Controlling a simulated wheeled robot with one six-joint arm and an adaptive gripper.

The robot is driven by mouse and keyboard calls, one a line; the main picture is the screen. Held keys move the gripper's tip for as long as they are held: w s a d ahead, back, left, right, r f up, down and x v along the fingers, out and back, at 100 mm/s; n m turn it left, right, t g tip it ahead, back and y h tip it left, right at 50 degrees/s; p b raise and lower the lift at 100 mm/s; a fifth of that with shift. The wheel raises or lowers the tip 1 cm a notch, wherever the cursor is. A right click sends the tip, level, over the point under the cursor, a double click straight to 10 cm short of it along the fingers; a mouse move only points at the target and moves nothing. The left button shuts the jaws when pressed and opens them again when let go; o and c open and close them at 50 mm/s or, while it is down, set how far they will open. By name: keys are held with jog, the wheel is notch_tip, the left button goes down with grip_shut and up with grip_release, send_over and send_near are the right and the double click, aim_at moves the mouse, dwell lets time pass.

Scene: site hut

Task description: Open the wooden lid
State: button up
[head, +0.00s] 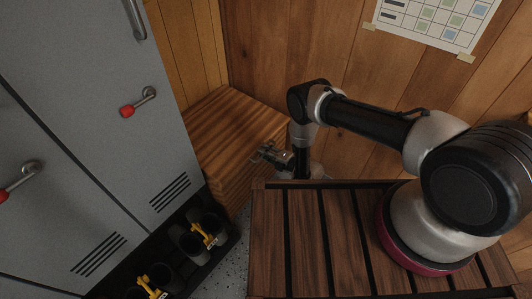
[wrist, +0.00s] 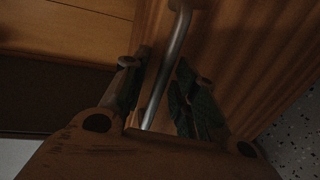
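The wooden lid (head: 232,112) is the flat, striped brown top of a wooden chest in the corner, and it looks shut in the head view. My gripper (head: 262,153) is at the chest's near right side, close to the lid's edge. In the wrist view, a grey metal bar handle (wrist: 172,60) runs between the two fingers of my gripper (wrist: 158,88). The fingers are apart, with a gap visible on either side of the bar, so the gripper looks open around it. The handle's lower end is hidden behind the gripper body.
Grey lockers (head: 90,100) with red-tipped handles stand at the left. Dark boots with yellow parts (head: 200,238) stand on a black tray below them. A slatted wooden surface (head: 320,240) lies under my arm. Speckled floor (head: 235,262) shows between.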

grip_shut()
